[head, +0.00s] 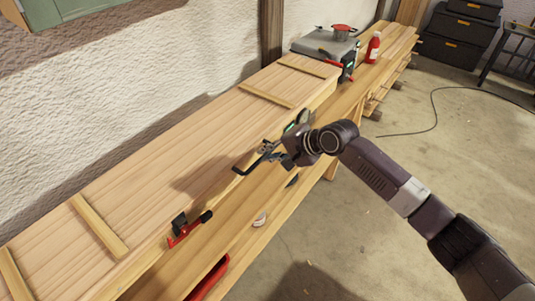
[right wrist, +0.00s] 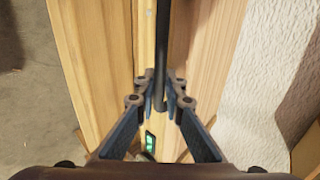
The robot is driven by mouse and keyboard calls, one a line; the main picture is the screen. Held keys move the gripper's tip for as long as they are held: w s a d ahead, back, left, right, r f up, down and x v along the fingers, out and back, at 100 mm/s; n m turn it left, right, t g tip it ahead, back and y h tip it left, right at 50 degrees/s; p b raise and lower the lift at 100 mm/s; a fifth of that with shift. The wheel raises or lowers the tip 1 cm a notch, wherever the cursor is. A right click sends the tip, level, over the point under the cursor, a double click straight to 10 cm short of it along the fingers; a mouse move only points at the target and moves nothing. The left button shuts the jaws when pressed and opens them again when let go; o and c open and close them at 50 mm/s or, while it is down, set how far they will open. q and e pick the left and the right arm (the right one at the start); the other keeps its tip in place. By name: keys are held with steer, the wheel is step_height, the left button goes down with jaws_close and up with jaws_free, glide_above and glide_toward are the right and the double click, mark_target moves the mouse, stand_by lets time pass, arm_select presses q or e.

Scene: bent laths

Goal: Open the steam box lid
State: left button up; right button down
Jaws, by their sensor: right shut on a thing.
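The steam box is a long wooden box along the wall, and its plank lid (head: 165,150) with cross battens lies flat on top, looking closed. A dark bar handle (head: 243,170) sits at the lid's front edge. It also shows in the right wrist view as a dark bar (right wrist: 162,45) running between the fingers. My right gripper (head: 268,150) is at this handle, its fingers shut on the bar; the fingertips also show in the right wrist view (right wrist: 160,105). My left gripper is not in view.
A red clamp (head: 188,230) sits at the box's front edge. A small green display (right wrist: 150,143) is close to my right gripper. A grey appliance (head: 325,45) and a red bottle (head: 373,47) stand at the bench's far end. The floor (head: 400,150) in front has free room.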

steer(key=r, duration=0.7)
steer(key=shift+w+a+r, duration=0.15)
steer(key=shift+w+a, duration=0.15)
steer(key=shift+a, duration=0.1)
steer(key=w+a+r, duration=0.3)
steer(key=a+r, duration=0.2)
steer(key=r, duration=0.4)
steer(key=w+a+r, duration=0.4)
steer(key=a+r, duration=0.1)
steer(key=r, duration=0.4)
steer(key=shift+w+a+r, duration=0.15)
steer(key=shift+w+r, duration=0.05)
steer(key=shift+w, duration=0.05)
